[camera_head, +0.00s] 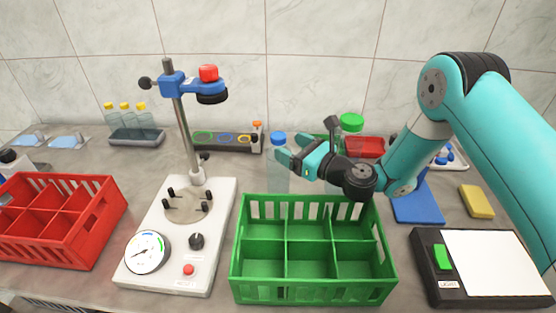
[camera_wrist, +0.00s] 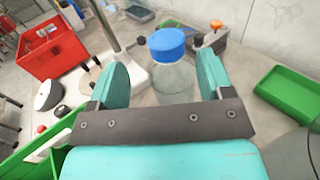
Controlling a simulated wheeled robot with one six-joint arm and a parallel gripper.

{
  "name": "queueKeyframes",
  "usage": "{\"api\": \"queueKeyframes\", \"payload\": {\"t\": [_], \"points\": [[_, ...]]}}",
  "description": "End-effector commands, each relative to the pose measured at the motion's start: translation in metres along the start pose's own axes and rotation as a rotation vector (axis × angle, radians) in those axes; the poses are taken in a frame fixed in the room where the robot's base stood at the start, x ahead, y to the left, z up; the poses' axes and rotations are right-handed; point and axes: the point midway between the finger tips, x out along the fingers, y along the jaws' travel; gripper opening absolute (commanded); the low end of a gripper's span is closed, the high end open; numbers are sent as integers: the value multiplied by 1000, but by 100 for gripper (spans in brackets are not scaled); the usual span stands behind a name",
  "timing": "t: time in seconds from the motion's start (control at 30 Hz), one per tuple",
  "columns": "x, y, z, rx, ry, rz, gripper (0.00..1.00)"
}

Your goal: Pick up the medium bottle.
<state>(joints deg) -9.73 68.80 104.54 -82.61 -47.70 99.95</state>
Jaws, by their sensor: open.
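A clear bottle with a blue cap (camera_head: 278,138), which I take to be the medium bottle, stands upright behind the green crate. Its see-through body (camera_head: 278,180) is partly hidden by my gripper in the head view. My gripper (camera_head: 288,152) is open and reaches in from the right at the bottle's upper part. In the wrist view the blue cap (camera_wrist: 167,44) and clear body (camera_wrist: 174,82) show between the two teal fingers of my gripper (camera_wrist: 162,78). Gaps show on both sides, so the fingers look apart from the bottle.
The empty green divided crate (camera_head: 315,250) stands in front. The capping stand (camera_head: 215,200) is to its left, with a red crate (camera_head: 85,190) beyond. A green-capped bottle (camera_head: 351,123) stands behind my arm. Yellow-capped bottles (camera_head: 125,115) are at the back left.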

Motion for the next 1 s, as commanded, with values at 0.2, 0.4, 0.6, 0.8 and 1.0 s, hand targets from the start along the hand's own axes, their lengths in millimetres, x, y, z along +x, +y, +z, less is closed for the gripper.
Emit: {"api": "queueKeyframes", "payload": {"t": [0.2,0.4,0.6,0.8,1.0], "points": [[4,-1,5,0,1,0,74],[10,-3,8,1,2,0,74],[15,-4,7,1,1,-1,74],[44,-7,3,-2,-1,2,74],[52,-8,1,0,0,-1,74]]}}
